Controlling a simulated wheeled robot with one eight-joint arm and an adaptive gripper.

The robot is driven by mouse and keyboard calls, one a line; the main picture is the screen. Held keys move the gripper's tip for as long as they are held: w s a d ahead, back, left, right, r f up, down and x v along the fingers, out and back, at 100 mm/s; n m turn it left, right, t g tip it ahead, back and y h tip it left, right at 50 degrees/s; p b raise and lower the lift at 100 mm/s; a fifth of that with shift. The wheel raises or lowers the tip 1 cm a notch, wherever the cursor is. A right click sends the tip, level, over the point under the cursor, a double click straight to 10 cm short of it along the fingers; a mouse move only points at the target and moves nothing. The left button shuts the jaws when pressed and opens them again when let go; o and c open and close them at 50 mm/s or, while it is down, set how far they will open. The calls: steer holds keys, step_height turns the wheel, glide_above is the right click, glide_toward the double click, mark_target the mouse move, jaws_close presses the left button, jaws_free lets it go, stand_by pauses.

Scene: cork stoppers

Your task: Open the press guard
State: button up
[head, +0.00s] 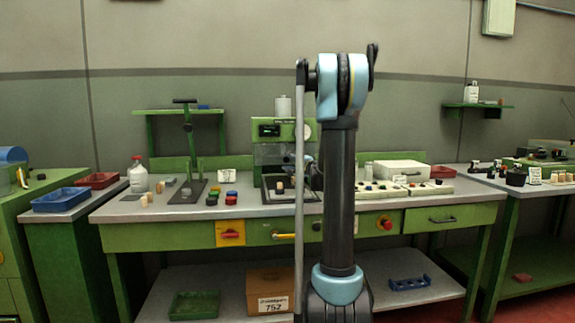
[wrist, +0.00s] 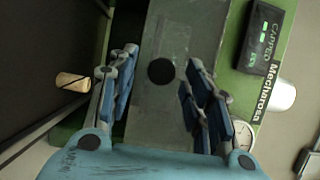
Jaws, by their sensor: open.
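The green press (head: 262,131) stands at the middle of the bench in the head view. Its guard (wrist: 170,110) appears as a grey-green, seemingly see-through panel in the wrist view, with a black round disc (wrist: 161,71) on or behind it; I cannot tell which. My gripper (wrist: 158,98) is open, with the panel and disc between its fingers. Contact is not clear. In the head view my arm hides most of the gripper and part of the press. A cork (wrist: 72,81) is by the press's dark base, left of the fingers; it also shows in the head view (head: 280,187).
A lit display (wrist: 265,38) reading "CAPPED" and a round gauge (wrist: 243,135) are on the press, right of the fingers. A lever tool (head: 187,150), a bottle (head: 138,178) and coloured caps stand left on the bench. A white box (head: 403,170) is at right.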

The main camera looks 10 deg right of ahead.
steer(key=shift+w+a, duration=0.3)
steer(key=shift+w, duration=0.3)
steer(key=shift+c, duration=0.6)
jaws_close()
steer(key=shift+d, duration=0.1)
